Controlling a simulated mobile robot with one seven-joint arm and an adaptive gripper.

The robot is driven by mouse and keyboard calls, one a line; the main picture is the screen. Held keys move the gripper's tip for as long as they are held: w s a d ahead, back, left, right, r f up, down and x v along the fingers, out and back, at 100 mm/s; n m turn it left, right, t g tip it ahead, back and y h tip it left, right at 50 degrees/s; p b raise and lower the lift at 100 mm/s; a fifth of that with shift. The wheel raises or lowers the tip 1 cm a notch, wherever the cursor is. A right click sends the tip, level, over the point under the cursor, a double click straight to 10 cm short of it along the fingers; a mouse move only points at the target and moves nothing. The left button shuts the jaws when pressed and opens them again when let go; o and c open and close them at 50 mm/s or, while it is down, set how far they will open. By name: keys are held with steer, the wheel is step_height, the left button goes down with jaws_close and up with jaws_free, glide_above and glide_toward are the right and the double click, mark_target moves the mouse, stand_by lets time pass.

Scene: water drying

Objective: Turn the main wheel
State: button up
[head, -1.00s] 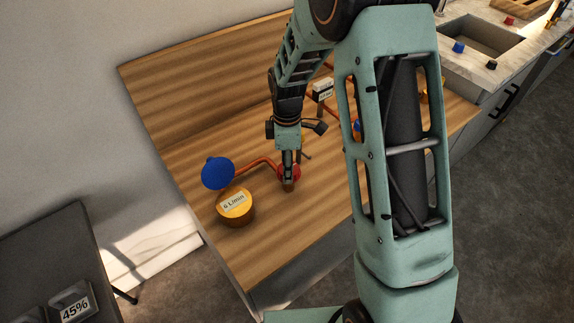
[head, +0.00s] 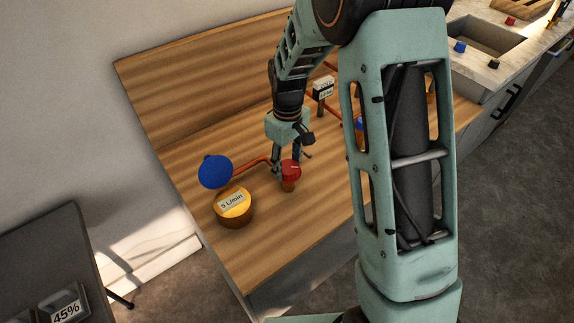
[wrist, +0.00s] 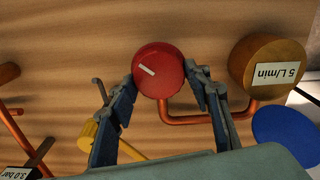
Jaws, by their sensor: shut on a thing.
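The red round wheel (head: 291,167) stands on the wooden bench, with a white mark on its top. In the wrist view the red wheel (wrist: 158,66) lies between the two fingers. My gripper (wrist: 163,84) is shut on it, with one fingertip on each side. In the head view my gripper (head: 284,166) reaches down to the wheel from behind. A yellow-topped round gauge (head: 233,204) beside it reads 5 L/min; it also shows in the wrist view (wrist: 262,52).
A blue disc (head: 215,172) stands next to the gauge. Copper pipe (wrist: 185,119) runs near the wheel. A labelled gauge (head: 322,88) stands farther back, and a yellow piece (wrist: 87,134) shows near one finger. The bench front (head: 265,255) is clear.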

mark_target(290, 166)
steer(key=m, duration=0.3)
steer(key=shift+w+d+m+b, duration=0.1)
steer(key=shift+m+b, duration=0.25)
steer(key=shift+m, duration=0.05)
steer(key=m, duration=0.4)
steer(key=shift+d+m, duration=0.1)
steer(key=shift+m, duration=0.2)
steer(key=m, duration=0.4)
steer(key=shift+d+m, duration=0.15)
steer(key=shift+m, duration=1.95)
steer(key=o, duration=1.2)
steer(key=shift+c, duration=0.2)
step_height(290, 166, up, 12)
